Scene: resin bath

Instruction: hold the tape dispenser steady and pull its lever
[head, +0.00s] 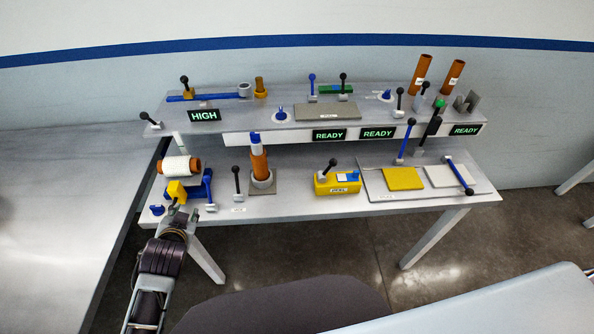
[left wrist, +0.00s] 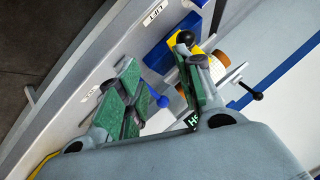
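The tape dispenser has a blue body (head: 207,187), a white roll with orange ends (head: 176,166) and a yellow part (head: 177,190). It stands at the left end of the bench. My left gripper (head: 177,208) is just in front of the yellow part. In the left wrist view, my left gripper (left wrist: 158,72) is open, its green-padded fingers apart with nothing clearly held. Beyond them show the blue body (left wrist: 160,57), the yellow part (left wrist: 176,50) and a black ball knob (left wrist: 185,38) close to one fingertip. I cannot tell whether they touch. My right gripper is out of view.
A blue knob (head: 157,210) sits left of the gripper, and a black-knobbed lever (head: 236,182) stands to the right. An orange tube (head: 260,165) and a yellow box (head: 336,184) are further right. The raised shelf (head: 270,112) is behind. A grey table (head: 60,220) lies left.

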